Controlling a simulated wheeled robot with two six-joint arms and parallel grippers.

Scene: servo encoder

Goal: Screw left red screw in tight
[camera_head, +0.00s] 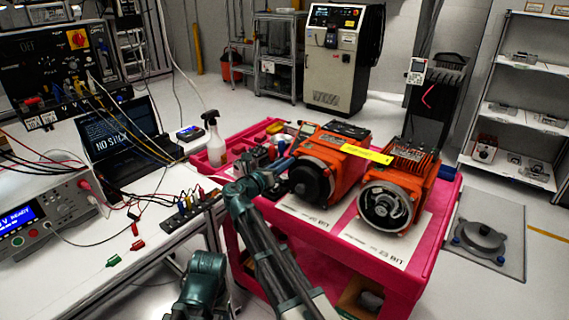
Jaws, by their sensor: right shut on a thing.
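Two orange motors stand on the red cart (437,262): a left motor (335,150) with a dark round end, and a right motor (405,178) with an open round end showing metal parts. My right arm comes up from the bottom. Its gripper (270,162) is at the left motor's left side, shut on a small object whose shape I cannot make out. I cannot tell whether it touches the motor. The left red screw cannot be told apart at this size. Part of my left arm shows at the bottom, but its gripper is out of view.
A spray bottle (213,140) and red bins stand behind. The left bench (60,240) holds a laptop (120,135), a power supply (45,215) and loose cables.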

